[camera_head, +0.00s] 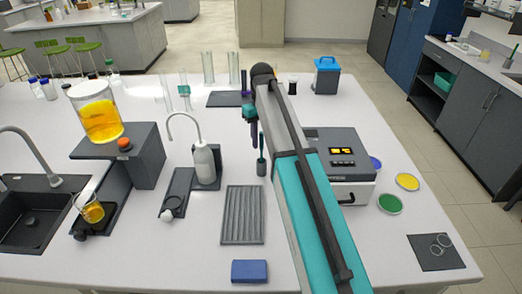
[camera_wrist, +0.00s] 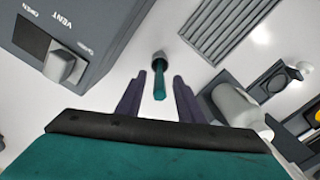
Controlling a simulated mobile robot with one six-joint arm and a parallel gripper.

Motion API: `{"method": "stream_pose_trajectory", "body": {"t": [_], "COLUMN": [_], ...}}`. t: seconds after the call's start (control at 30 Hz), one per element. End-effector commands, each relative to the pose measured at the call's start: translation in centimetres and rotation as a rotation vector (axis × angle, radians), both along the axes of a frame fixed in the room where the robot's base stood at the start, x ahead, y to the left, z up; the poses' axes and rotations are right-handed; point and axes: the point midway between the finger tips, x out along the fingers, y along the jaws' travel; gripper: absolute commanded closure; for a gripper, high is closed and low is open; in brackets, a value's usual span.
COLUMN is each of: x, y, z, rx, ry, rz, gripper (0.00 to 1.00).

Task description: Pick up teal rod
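The teal rod (camera_head: 261,145) stands upright in a small dark base (camera_head: 261,168) on the white bench, just left of the oven-like box. In the wrist view the teal rod (camera_wrist: 160,84) lies between the two purple fingers, seen nearly end-on, with its grey base beyond. My gripper (camera_wrist: 159,84) is open, with a clear gap on each side of the rod. In the head view my gripper (camera_head: 252,130) points down just above and left of the rod. Whether the rod's top is level with the fingertips I cannot tell.
A grey box with an orange display (camera_head: 342,152) stands close on the right. A white wash bottle (camera_head: 204,162) with a bent spout is close on the left. A ridged grey tray (camera_head: 242,215) and a blue block (camera_head: 249,271) lie nearer the front edge.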

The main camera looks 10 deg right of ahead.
Motion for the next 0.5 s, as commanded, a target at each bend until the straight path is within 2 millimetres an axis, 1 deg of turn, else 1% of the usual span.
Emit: {"method": "stream_pose_trajectory", "body": {"t": [0.03, 0.3, 0.5], "x": [0.0, 0.1, 0.1], "y": [0.0, 0.0, 0.0], "z": [-0.8, -3.3, -4.0], "rx": [0.0, 0.0, 0.0], "ry": [0.0, 0.0, -0.001], "rz": [0.0, -0.001, -0.001], "gripper": [0.66, 0.66, 0.66]}}
